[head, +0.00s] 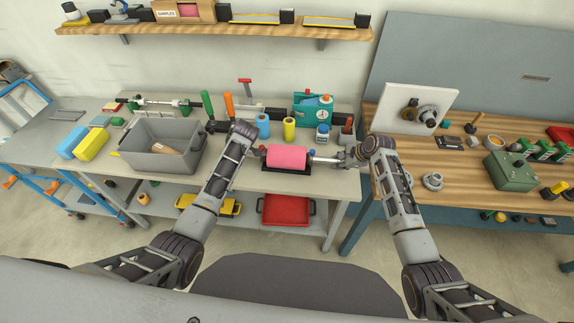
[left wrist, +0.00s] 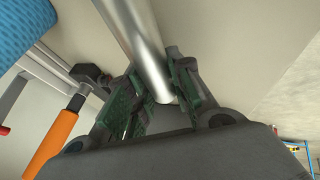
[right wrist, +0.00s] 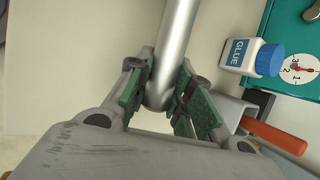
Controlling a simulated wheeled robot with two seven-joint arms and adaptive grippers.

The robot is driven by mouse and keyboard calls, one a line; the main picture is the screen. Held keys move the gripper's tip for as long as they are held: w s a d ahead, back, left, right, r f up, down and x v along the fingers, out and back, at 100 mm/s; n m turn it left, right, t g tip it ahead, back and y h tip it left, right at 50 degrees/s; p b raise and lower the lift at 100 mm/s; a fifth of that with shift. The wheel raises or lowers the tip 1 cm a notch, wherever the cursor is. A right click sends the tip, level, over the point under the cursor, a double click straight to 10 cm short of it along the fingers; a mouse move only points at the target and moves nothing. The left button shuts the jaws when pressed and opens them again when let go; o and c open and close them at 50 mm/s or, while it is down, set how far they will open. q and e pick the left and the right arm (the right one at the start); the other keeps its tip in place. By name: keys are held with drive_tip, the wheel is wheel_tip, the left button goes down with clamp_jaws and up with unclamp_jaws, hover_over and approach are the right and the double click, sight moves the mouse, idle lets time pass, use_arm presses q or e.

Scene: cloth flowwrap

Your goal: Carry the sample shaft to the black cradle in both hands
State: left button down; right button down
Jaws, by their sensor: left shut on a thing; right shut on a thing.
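The sample shaft is a silver rod with a pink roll (head: 287,156) on its middle. It lies level, left to right, over the black cradle (head: 286,170) on the grey bench. I cannot tell whether it touches the cradle. My left gripper (left wrist: 155,95) is shut on the left end of the silver shaft (left wrist: 138,35), which partly hides behind the arm in the head view. My right gripper (right wrist: 163,98) is shut on the right end of the shaft (right wrist: 178,45). The bare right part of the shaft (head: 326,160) shows in the head view.
Behind the roll stand a blue roll (head: 262,126), a yellow roll (head: 289,129) and a glue bottle (head: 322,133). A teal scale (head: 313,108) is farther back. A grey bin (head: 156,159) is left. The wooden bench (head: 470,180) is right, beyond a gap.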

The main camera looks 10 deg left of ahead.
use_arm(q)
drive_tip(key=c, duration=1.3)
unclamp_jaws()
use_arm(e)
drive_tip(key=c, duration=1.3)
unclamp_jaws()
use_arm(q)
drive_tip(key=shift+o, duration=0.2)
drive_tip(key=shift+r, duration=0.1)
drive_tip(key=v, duration=1.2)
drive_tip(key=shift+s, duration=0.1)
use_arm(e)
drive_tip(key=shift+r, duration=0.1)
drive_tip(key=shift+v, duration=5.95)
drive_tip(key=shift+s, duration=0.15)
